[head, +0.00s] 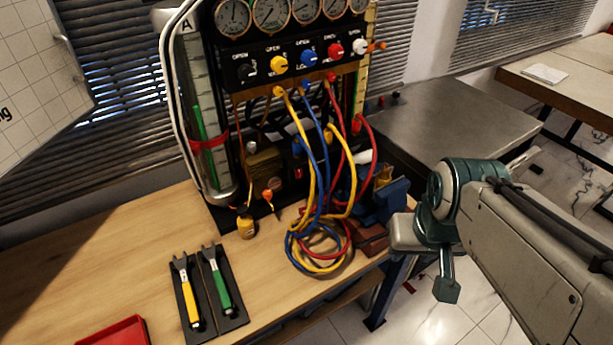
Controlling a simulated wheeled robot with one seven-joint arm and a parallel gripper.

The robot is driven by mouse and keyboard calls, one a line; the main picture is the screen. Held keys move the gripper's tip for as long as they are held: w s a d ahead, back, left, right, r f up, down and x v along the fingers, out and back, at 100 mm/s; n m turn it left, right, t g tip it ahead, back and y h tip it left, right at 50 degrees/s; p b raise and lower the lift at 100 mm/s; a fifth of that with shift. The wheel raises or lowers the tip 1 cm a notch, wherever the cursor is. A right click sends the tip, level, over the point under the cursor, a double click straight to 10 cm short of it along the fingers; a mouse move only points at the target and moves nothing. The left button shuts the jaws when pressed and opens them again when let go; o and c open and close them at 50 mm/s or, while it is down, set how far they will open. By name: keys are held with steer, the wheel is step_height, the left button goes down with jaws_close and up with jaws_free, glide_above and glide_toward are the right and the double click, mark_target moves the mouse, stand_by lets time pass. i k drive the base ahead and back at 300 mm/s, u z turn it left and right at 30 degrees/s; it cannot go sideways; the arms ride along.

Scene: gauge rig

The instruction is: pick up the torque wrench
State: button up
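Two wrench-like tools lie side by side in black holders on the wooden bench, at the lower left of the head view. One has a yellow handle (190,303) and the other a green handle (222,294); both have grey, fork-shaped heads pointing away from me. I cannot tell which one is the torque wrench. My gripper (446,289) is at the right, beyond the bench's right edge and well apart from both tools. Only part of it shows, so its opening is unclear. I see nothing held in it.
A gauge rig (305,50) with coloured knobs stands at the back of the bench (110,250). Coiled yellow, blue and red hoses (318,250) hang onto the bench right of the tools. A red tray (115,333) is at front left.

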mark_target(181, 266)
steer(key=u, duration=2.35)
steer(key=i, duration=0.35)
